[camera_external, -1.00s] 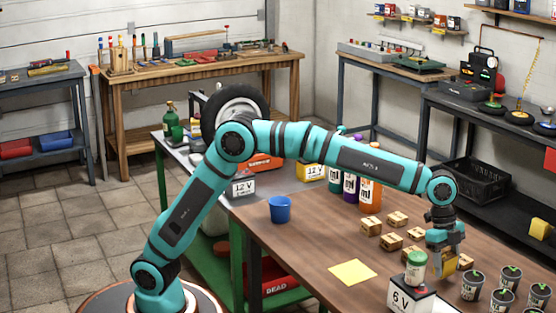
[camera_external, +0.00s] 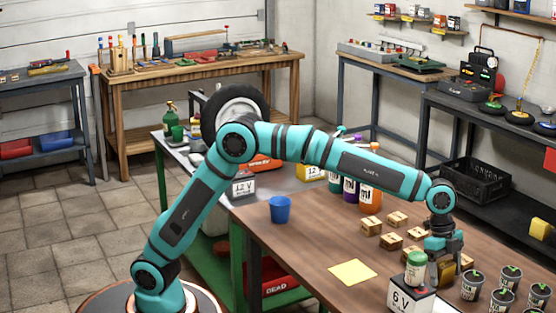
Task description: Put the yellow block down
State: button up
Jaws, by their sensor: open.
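The yellow block (camera_external: 446,270) is low over or on the brown table at the right, behind a white jar with a green lid. My gripper (camera_external: 446,262) points down around it, its fingers open at the block's sides. The jar and battery partly hide the block's lower part, so I cannot tell for sure that it touches the table. A flat yellow square (camera_external: 352,272) lies on the table to the left, apart from the block.
The jar (camera_external: 416,268) stands on a 6 V battery (camera_external: 408,297) close to my gripper. Small wooden blocks (camera_external: 391,242) lie behind and left. Several dark pots (camera_external: 503,280) stand at the right. A blue cup (camera_external: 280,209) is at the left. The table's middle (camera_external: 310,240) is clear.

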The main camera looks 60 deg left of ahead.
jog(key=v, duration=1.2)
jog(key=shift+r, duration=0.1)
jog(key=s+a+r+n+t, duration=0.1)
jog(key=a+r+n+t, duration=0.35)
jog(key=a, duration=0.85)
jog(key=a+r+n+t+h, duration=0.1)
jog(key=a+r, duration=0.6)
jog(key=a, duration=0.5)
jog(key=s+a+r+n+t, duration=0.1)
jog(key=a+r+n+t, duration=0.35)
jog(key=a, duration=0.85)
jog(key=s+a+n+t+y, duration=0.4)
jog(key=s+a+n+t, duration=0.3)
jog(key=s+a, duration=1.9)
jog(key=shift+a+r+n, duration=0.15)
jog(key=shift+a+n, duration=0.35)
jog(key=shift+a, duration=0.55)
